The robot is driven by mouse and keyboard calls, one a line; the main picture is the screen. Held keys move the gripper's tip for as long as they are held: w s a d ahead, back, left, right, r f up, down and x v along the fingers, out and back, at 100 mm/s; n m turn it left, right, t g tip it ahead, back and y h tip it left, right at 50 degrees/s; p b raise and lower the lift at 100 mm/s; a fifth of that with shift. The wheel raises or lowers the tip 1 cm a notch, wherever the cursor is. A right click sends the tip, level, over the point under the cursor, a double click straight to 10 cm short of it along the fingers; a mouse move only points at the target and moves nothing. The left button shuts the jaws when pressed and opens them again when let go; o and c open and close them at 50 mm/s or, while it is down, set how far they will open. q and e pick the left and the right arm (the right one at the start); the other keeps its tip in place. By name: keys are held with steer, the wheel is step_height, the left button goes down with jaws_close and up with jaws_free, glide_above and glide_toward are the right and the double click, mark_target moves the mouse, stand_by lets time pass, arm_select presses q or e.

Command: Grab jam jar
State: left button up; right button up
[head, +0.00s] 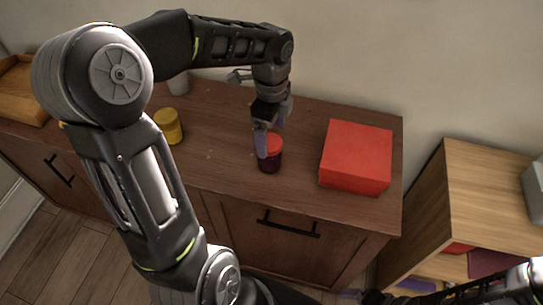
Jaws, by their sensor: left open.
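The jam jar (270,163), dark red with a bright red lid, stands upright on the brown wooden cabinet top. My left gripper (266,142) reaches down over it from behind, fingers pointing downward at the lid. One finger overlaps the left side of the jar. The gripper is open, and I cannot tell whether a finger touches the jar. My right arm shows only in part at the bottom right corner, and its gripper (362,295) is too small and dark to read.
A red box (356,157) stands on the cabinet (222,171) right of the jar. A yellow jar (168,126) and a pale container (178,84) stand to the left. A wooden tray (22,90) is at the far left. A lower wooden shelf unit (490,185) is at the right.

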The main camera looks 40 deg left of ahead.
arm_select(q)
steer(key=shift+f, duration=1.25)
steer(key=shift+s+f, duration=0.1)
steer(key=f, duration=0.5)
steer(key=shift+s+a+p, duration=0.1)
steer(key=shift+s+p, duration=0.1)
steer(key=shift+p, duration=0.2)
steer(key=shift+c, duration=0.5)
steer(key=c, duration=1.8)
